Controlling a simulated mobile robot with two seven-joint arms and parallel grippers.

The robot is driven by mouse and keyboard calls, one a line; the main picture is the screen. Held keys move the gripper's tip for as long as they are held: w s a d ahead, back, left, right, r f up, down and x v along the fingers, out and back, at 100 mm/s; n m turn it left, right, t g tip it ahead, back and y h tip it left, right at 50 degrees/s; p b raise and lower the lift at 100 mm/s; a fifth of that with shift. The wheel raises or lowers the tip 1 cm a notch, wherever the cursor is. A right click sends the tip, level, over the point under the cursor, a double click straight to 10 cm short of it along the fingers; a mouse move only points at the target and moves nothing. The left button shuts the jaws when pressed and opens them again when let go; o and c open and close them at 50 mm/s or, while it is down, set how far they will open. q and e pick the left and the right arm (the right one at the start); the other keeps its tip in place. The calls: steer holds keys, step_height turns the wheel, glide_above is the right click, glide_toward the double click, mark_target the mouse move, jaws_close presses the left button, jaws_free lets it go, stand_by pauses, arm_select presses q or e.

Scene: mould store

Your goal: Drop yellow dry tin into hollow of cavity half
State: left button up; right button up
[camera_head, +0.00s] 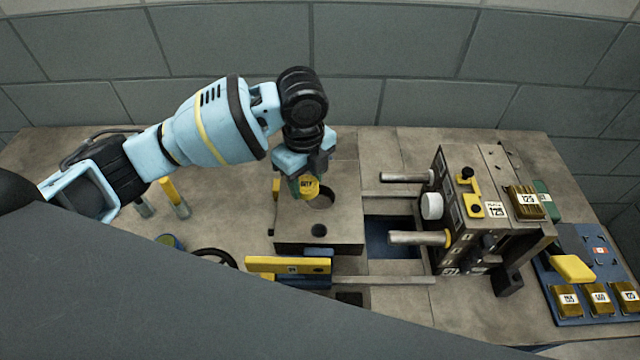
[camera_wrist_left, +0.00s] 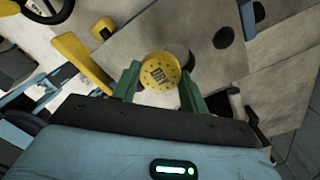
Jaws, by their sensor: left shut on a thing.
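The yellow dry tin (camera_head: 308,184) is held by my left gripper (camera_head: 306,180) just above the cavity half (camera_head: 290,232). The cavity half is a grey-brown block on the bench. Its round hollow (camera_head: 321,197) lies right beside and partly behind the tin in the head view. A smaller dark hole (camera_head: 319,231) is nearer its front edge. The gap between tin and block is hard to judge. My right gripper is out of view.
To the right stands the other mould half (camera_head: 470,215), with guide pins (camera_head: 415,238) pointing at the cavity half. A yellow bar (camera_head: 288,265) lies in front of the block. A blue tray (camera_head: 548,290) with brass blocks is at far right. A handwheel (camera_head: 216,256) sits left.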

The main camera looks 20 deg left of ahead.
arm_select(q)
steer(key=shift+w+d+f, duration=0.1)
steer(key=shift+w+d, duration=0.65)
steer(key=shift+d, duration=0.1)
steer(key=shift+w+d+f, duration=0.1)
steer(key=shift+w+f, duration=0.05)
steer(key=shift+f, duration=0.75)
steer(key=shift+w+d+f, duration=0.1)
steer(key=shift+f, duration=0.75)
steer(key=shift+f, duration=0.65)
